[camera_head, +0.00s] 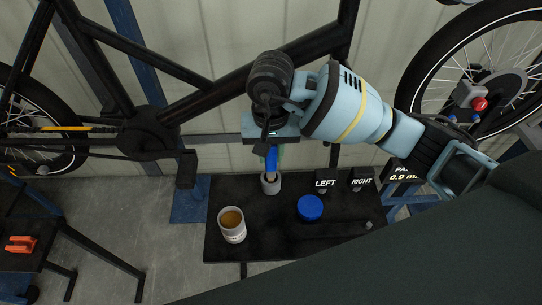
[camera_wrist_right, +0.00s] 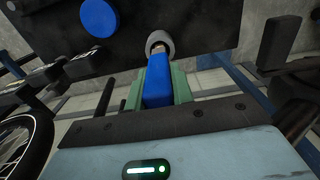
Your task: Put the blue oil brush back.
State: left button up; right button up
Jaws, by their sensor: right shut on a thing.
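My right gripper (camera_head: 272,148) is shut on the blue oil brush (camera_head: 271,160) above the small black table. The brush also shows in the wrist view (camera_wrist_right: 157,82), its blue handle between the green finger pads (camera_wrist_right: 158,96). The brush points down at a small grey cup-shaped holder (camera_head: 270,186). In the wrist view, its lower end meets the mouth of the holder (camera_wrist_right: 160,40). How deep it sits inside cannot be told. My left gripper is not in view.
On the black table (camera_head: 260,244) stand a white cup with brown contents (camera_head: 231,225), a blue round object (camera_head: 310,207), and LEFT (camera_head: 325,183) and RIGHT (camera_head: 362,181) signs. A bike frame (camera_head: 235,88) crosses behind, close to my gripper. A wheel (camera_head: 480,75) is at right.

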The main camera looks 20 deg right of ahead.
jog(key=shift+f, duration=0.95)
jog(key=shift+f, duration=0.2)
jog(key=o, duration=1)
notch_tip(320, 180, up, 12)
jog(key=shift+r, duration=0.2)
